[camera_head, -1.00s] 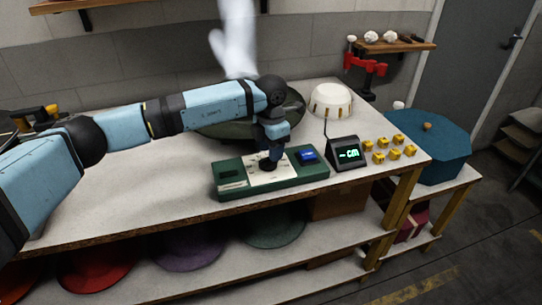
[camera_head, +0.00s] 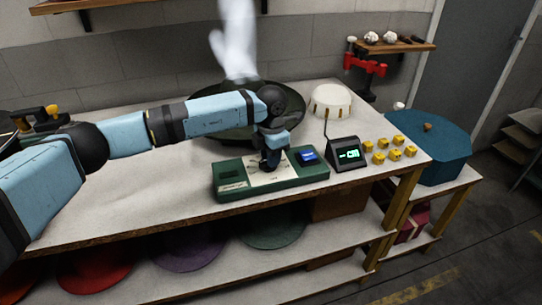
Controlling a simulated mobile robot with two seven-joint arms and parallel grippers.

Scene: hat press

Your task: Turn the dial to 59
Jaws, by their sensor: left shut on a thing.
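A green control box (camera_head: 229,176) with a cream dial plate (camera_head: 262,181) sits near the front edge of the workbench. My left gripper (camera_head: 271,163) comes down from above onto the dial plate and is shut on the dial. The dial is mostly hidden by the gripper, and its pointer and scale cannot be read. A blue button (camera_head: 307,156) is on the box to the right of the plate. A small black display (camera_head: 348,154) beside the box shows lit green characters too small to read surely. My right gripper is not in view.
Several yellow cubes (camera_head: 395,155) lie right of the display. A dark round dish (camera_head: 235,125) with steam above it stands behind my left arm. A white drum-shaped thing (camera_head: 331,99) stands at the back. The left bench surface (camera_head: 130,195) is clear.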

